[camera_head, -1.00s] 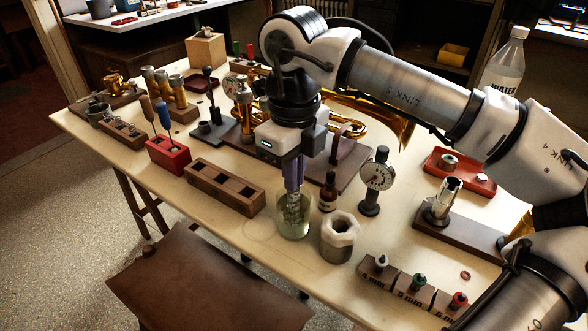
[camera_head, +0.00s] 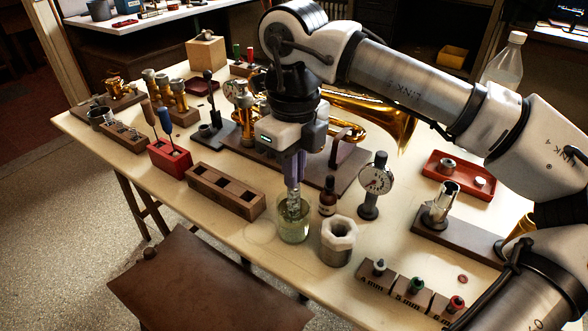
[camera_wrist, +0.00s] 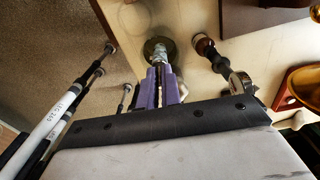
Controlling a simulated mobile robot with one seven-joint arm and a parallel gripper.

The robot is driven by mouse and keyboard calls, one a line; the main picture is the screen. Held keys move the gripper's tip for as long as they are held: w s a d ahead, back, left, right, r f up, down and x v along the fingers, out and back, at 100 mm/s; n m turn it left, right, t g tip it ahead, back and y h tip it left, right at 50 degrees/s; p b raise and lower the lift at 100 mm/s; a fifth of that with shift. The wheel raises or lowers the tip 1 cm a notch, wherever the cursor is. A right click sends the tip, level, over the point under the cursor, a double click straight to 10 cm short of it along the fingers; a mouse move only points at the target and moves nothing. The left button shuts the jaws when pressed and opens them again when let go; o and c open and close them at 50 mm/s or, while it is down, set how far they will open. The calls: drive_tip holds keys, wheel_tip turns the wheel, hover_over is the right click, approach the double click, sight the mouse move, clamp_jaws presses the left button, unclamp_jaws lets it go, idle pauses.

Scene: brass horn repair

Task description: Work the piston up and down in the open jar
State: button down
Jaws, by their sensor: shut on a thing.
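The open glass jar (camera_head: 294,226) stands near the front edge of the table with pale liquid in it. My gripper (camera_head: 294,186) points straight down above it, its purple fingers shut on the silvery piston (camera_head: 293,206). The piston is upright, its lower part inside the jar mouth and its top hidden between the fingers. In the wrist view the purple fingers (camera_wrist: 159,84) reach toward the jar (camera_wrist: 159,47), with the piston end in its round mouth. I cannot tell whether the piston touches the jar bottom.
A hexagonal-topped pot (camera_head: 338,240) stands close right of the jar. Behind are a dark dropper bottle (camera_head: 328,195) and a dial gauge (camera_head: 374,186). An empty wooden block (camera_head: 225,190) sits to the left. A brass horn (camera_head: 375,112) lies behind my arm.

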drive_tip(key=shift+f, duration=0.15)
drive_tip(key=shift+f+b, duration=1.55)
drive_tip(key=shift+f, duration=0.15)
drive_tip(key=shift+r+p, duration=1.35)
drive_tip(key=shift+r, duration=0.5)
drive_tip(key=shift+r+p, duration=2.8)
drive_tip(key=shift+r, duration=1)
